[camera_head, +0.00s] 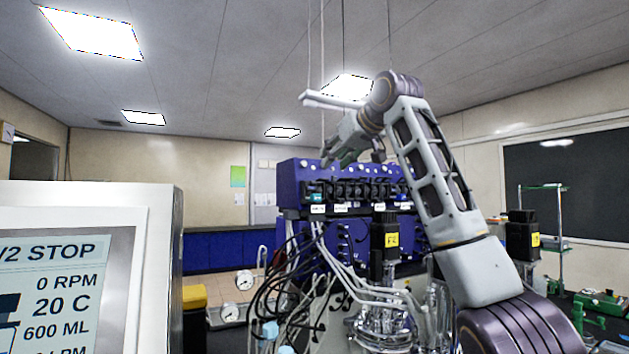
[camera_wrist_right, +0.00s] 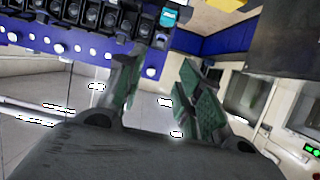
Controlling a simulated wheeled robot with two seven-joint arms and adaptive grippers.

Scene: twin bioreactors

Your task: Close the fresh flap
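A blue pump unit (camera_head: 290,178) stands ahead with a row of black pump heads (camera_head: 352,190) along its front. A teal part (camera_head: 317,197) sits at the left end of this row. In the right wrist view the teal part (camera_wrist_right: 168,17) is at the top, beside the black heads (camera_wrist_right: 88,14). I cannot tell which flap is the fresh one or how it stands. My right gripper (camera_head: 350,157) is open and empty just above the row. Its green-grey fingers (camera_wrist_right: 160,82) are apart, one tip close to the heads near the teal part; contact is unclear. My left gripper is not in view.
A screen cabinet (camera_head: 90,270) fills the left foreground. Below the pump unit are many tubes (camera_head: 300,300), glass vessels (camera_head: 385,325) and a black motor (camera_head: 384,240) with a yellow label. Another black motor (camera_head: 522,235) stands at right. The space above the unit is mostly free.

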